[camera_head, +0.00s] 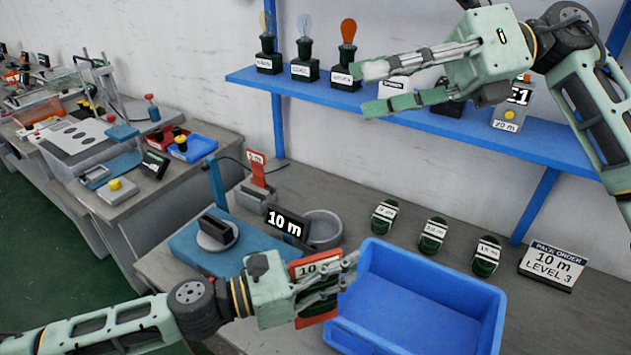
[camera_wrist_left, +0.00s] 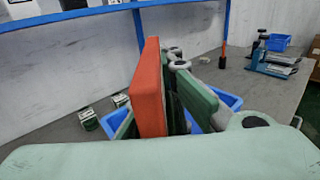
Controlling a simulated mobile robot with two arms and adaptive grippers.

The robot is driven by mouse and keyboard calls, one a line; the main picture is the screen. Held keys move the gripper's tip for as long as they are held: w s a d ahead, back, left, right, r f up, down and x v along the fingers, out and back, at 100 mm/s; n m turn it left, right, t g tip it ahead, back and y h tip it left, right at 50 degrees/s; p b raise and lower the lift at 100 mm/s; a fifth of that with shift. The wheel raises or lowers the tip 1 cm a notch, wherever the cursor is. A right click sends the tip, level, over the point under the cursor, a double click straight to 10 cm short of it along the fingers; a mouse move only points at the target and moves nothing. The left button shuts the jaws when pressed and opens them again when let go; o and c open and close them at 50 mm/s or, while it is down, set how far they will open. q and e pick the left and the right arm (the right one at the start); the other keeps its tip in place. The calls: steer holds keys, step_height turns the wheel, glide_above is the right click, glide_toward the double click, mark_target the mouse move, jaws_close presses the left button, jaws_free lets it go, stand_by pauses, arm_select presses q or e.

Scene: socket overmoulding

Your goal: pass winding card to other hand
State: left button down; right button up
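The orange-red winding card (camera_head: 318,318) with a white "10" label is between the fingers of my left gripper (camera_head: 338,283), at the left edge of the blue bin. In the left wrist view the card (camera_wrist_left: 151,88) stands upright on edge against the fingers (camera_wrist_left: 190,100), which partly hide its far side. My left gripper looks shut on it. My right gripper (camera_head: 377,89) is open and empty, high in front of the blue shelf, well above and apart from the card. The right fingers point left.
The blue bin (camera_head: 485,290) is empty. Several green labelled spools (camera_head: 433,235) and a "10 m" pack order sign (camera_head: 550,267) stand behind it. A "10 m" display (camera_head: 287,222), grey bowl (camera_head: 323,230) and blue winding station (camera_head: 190,240) are left. A blue shelf (camera_head: 440,122) runs behind.

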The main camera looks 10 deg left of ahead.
steer(key=s+a+f+n+h, duration=0.5)
steer(key=a+f+h, duration=0.1)
steer(key=a, duration=0.1)
steer(key=n+t+h, duration=0.5)
steer(key=n+h, duration=0.1)
steer(key=h, duration=0.3)
glide_above(315, 257)
step_height(315, 257, down, 6)
step_height(315, 257, down, 12)
steer(key=shift+r, duration=0.1)
arm_select(q)
steer(key=shift+r, duration=0.1)
arm_select(e)
jaws_close()
arm_select(q)
steer(key=c, duration=2.4)
jaws_free()
steer(key=shift+c, duration=0.2)
